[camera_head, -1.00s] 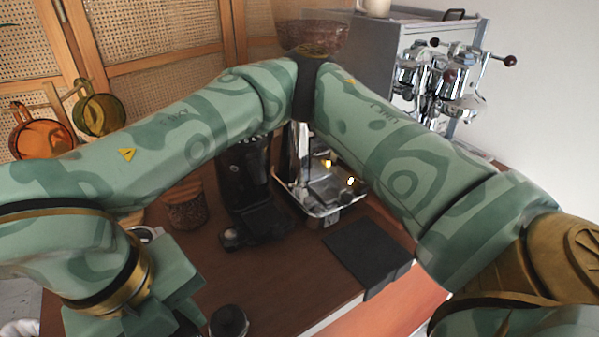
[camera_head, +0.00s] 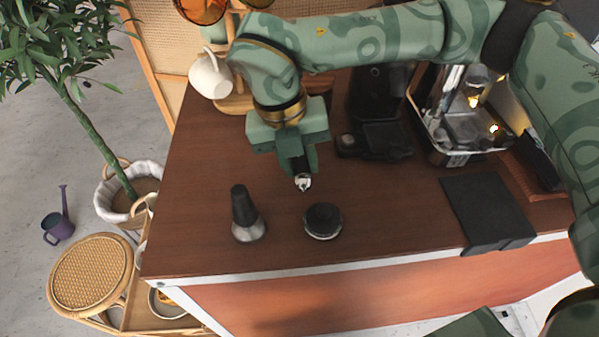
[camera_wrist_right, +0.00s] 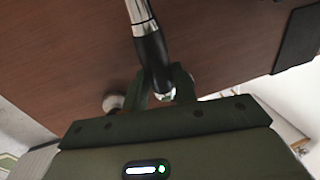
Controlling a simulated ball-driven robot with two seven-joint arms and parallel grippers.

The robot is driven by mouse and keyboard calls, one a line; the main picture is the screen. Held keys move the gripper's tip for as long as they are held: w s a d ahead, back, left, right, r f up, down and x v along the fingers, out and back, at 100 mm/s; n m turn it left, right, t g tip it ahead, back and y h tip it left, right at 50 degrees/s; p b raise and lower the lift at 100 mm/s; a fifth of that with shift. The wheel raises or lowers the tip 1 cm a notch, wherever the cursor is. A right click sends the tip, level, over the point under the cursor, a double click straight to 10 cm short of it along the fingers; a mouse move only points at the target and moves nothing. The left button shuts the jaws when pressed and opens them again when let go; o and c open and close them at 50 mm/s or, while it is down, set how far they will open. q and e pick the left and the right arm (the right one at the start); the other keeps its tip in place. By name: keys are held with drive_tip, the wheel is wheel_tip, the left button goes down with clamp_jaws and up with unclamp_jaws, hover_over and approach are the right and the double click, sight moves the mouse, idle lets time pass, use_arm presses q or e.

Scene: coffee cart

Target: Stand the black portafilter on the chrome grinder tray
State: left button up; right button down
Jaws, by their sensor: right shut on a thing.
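My right gripper (camera_head: 302,172) is over the left part of the brown counter, its arm reaching across from the right. It is shut on the black handle of the portafilter (camera_wrist_right: 150,48). In the right wrist view the chrome neck runs up out of the top edge, and the handle's bright end cap shows between the fingers. In the head view only a small chrome end (camera_head: 303,183) shows below the fingers; the rest is hidden. The chrome grinder tray (camera_head: 443,157) is at the back right, well apart from the gripper. My left gripper is not in view.
A black-handled tamper (camera_head: 246,215) and a round black-topped puck (camera_head: 322,220) stand near the counter's front. A black machine (camera_head: 375,125) stands between gripper and tray. A black mat (camera_head: 485,208) lies at the front right. A white jug (camera_head: 211,75) is at the back left.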

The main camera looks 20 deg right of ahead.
drive_tip(key=shift+w+d+f, duration=0.2)
drive_tip(key=shift+w+f, duration=0.2)
drive_tip(key=shift+f, duration=0.1)
drive_tip(key=f, duration=0.1)
drive_tip(key=f+b, duration=0.1)
drive_tip(key=f, duration=0.2)
drive_tip(key=shift+w+d+b, duration=0.1)
drive_tip(key=shift+w+b, duration=0.15)
drive_tip(key=shift+b, duration=0.15)
drive_tip(key=shift+r, duration=0.2)
drive_tip(key=c, duration=1.1)
unclamp_jaws()
drive_tip(key=shift+s+f, duration=0.1)
drive_tip(key=shift+f, duration=0.05)
drive_tip(key=r+p, duration=0.1)
drive_tip(key=r, duration=0.3)
drive_tip(key=a+r+p, duration=0.1)
drive_tip(key=r, duration=0.3)
drive_tip(key=a+r+p, duration=0.1)
drive_tip(key=r, duration=0.3)
drive_tip(key=shift+w+a, duration=0.15)
drive_tip(key=shift+w, duration=0.2)
